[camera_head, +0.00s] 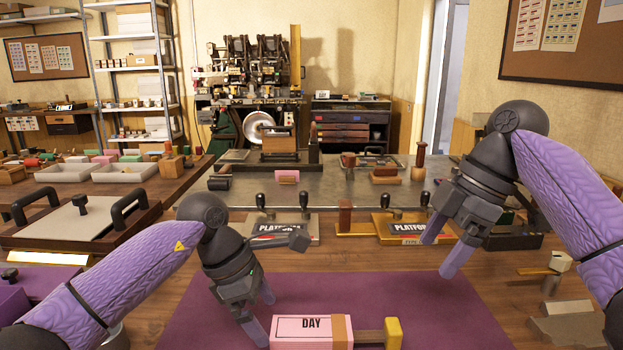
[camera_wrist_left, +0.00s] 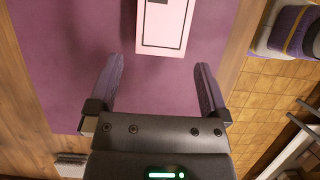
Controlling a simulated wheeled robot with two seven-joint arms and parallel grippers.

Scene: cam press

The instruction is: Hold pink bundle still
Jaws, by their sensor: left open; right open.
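The pink bundle (camera_head: 300,326), marked DAY, lies on the purple mat (camera_head: 440,300) at the bottom middle of the head view. A tan band crosses it, and a wooden piece with a yellow end (camera_head: 393,332) is at its right. My left gripper (camera_head: 266,322) is open at the bundle's left end. In the left wrist view the pink bundle (camera_wrist_left: 165,22) lies just beyond and between the open fingertips, apart from them. My right gripper (camera_head: 436,257) is open and empty, raised above the right side of the mat.
Two platforms, one grey (camera_head: 270,229) and one gold (camera_head: 400,228), stand behind the mat with a rail and knobs. A lidded tray (camera_head: 75,222) with black handles is at left. Small blocks (camera_head: 562,325) lie at right.

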